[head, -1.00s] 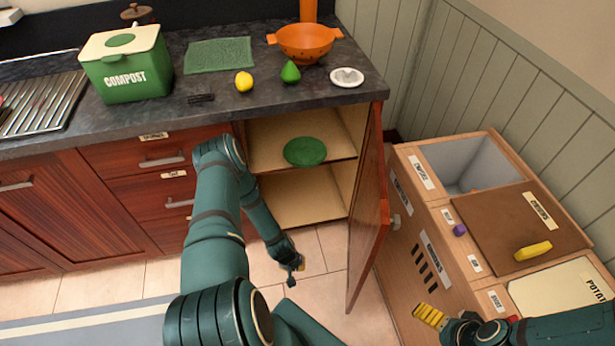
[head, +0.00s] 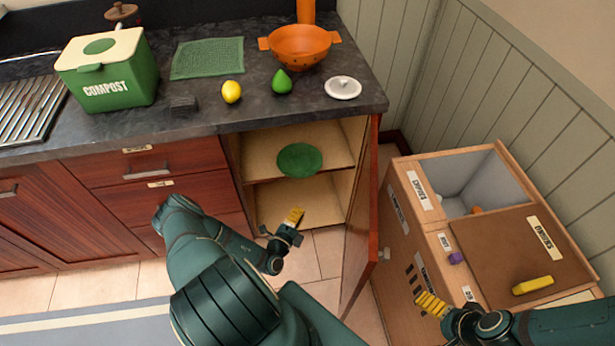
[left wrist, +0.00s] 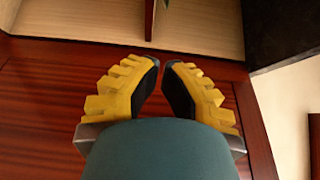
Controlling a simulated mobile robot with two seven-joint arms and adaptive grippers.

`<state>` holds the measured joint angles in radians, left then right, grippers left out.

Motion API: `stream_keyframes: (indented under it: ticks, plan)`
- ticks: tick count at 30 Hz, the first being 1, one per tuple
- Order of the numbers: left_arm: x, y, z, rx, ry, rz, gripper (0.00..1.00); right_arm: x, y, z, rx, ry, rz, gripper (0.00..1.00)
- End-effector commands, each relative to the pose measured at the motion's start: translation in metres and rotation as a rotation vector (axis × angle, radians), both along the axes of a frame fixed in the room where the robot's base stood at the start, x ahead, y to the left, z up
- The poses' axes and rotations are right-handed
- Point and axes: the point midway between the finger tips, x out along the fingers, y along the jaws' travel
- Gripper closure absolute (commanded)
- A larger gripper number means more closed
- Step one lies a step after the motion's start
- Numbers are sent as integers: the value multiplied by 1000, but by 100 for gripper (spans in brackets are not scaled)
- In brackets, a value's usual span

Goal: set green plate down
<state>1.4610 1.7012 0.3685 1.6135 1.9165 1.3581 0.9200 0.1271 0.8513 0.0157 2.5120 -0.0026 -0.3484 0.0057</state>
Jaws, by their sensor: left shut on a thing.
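The green plate (head: 299,160) lies on the upper shelf inside the open cabinet (head: 262,150). My left gripper (head: 294,216) is low in front of the cabinet, below the plate in the head view and apart from it. In the left wrist view its yellow fingers (left wrist: 165,62) are close together, with a narrow gap at the tips. What is between them cannot be made out. The plate does not show in the left wrist view. My right gripper (head: 430,303) is at the lower right beside the bin unit. Whether it is open or shut is unclear.
The cabinet door (head: 362,215) stands open on the right.

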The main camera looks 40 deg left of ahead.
Motion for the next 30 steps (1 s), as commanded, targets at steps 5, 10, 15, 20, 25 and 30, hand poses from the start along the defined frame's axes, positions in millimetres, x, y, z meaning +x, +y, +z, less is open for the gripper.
stream_keyframes:
  ticks: [5, 10, 15, 20, 25, 30]
  plan:
    - [3, 12, -1, -27, -15, 54, 100, 0, 0, -1, 0, 1, 0, 0]
    - [27, 19, -1, -23, -15, 50, 100, 0, 0, -5, 0, -1, 0, 0]
    - [60, 29, -1, -21, -15, 48, 100, 2, 0, -11, 0, -4, -1, 0]
    - [90, 37, -1, -21, -15, 47, 100, 3, -1, -16, -2, -7, -2, 0]
    - [103, 58, -1, -19, -13, 48, 100, 4, -1, -21, -2, -9, -3, 0]
    - [109, 70, -1, -21, -12, 48, 100, 4, -1, -24, -2, -10, -3, 0]
